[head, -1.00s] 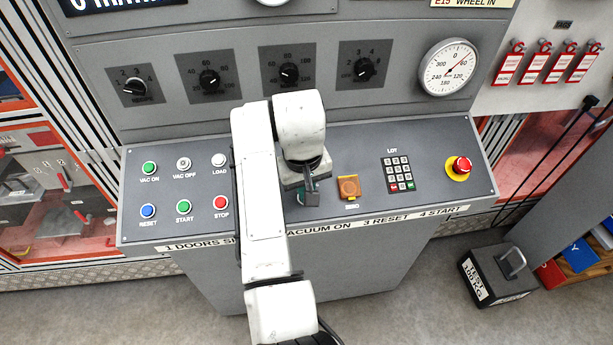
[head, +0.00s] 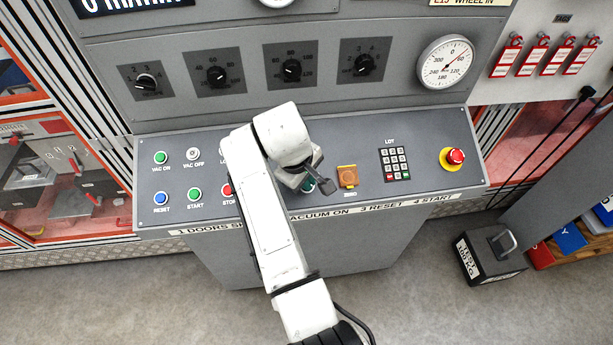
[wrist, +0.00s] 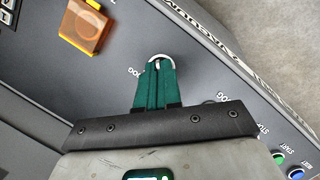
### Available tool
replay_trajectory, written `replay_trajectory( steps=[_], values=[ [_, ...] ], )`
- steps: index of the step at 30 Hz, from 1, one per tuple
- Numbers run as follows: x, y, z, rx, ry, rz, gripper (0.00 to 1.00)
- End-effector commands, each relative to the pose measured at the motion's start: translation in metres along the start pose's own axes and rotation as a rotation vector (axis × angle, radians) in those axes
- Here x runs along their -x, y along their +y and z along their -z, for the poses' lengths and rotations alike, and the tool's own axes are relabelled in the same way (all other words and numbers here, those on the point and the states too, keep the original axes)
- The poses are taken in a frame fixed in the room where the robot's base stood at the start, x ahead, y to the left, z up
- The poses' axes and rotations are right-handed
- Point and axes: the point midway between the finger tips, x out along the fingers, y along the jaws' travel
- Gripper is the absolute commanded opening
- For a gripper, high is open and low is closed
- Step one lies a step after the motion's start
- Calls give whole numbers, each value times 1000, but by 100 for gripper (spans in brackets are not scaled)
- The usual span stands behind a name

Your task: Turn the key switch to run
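The key switch (wrist: 160,60) shows in the wrist view as a silver ring on the grey panel, right at my fingertips. My gripper (wrist: 155,80) has green finger pads, nearly together with only a thin line between them. Their tips are over the ring, and the key itself is mostly hidden between them. In the head view my gripper (head: 308,186) is low at the front of the sloping panel (head: 430,185), left of the orange covered button. The switch is hidden there behind the gripper. The key's exact position cannot be read.
The orange covered button (head: 347,176) is close right of my gripper. A keypad (head: 395,163) and a red emergency stop (head: 455,157) are further right. Coloured push buttons (head: 195,194) are on the left, partly behind my arm. A black test weight (head: 490,253) stands on the floor.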

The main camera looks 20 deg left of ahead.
Motion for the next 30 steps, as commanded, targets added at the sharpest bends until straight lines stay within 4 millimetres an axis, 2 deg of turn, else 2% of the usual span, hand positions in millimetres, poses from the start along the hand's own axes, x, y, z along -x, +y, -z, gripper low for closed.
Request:
replay_trajectory(
  steps=[12,13,20,30],
  values=[
    [2,0,2,9,5,-5,0],
    [2,0,2,9,5,-5,7],
    [1,0,1,7,3,-4,29],
    [5,0,1,6,3,-4,30]
  ],
)
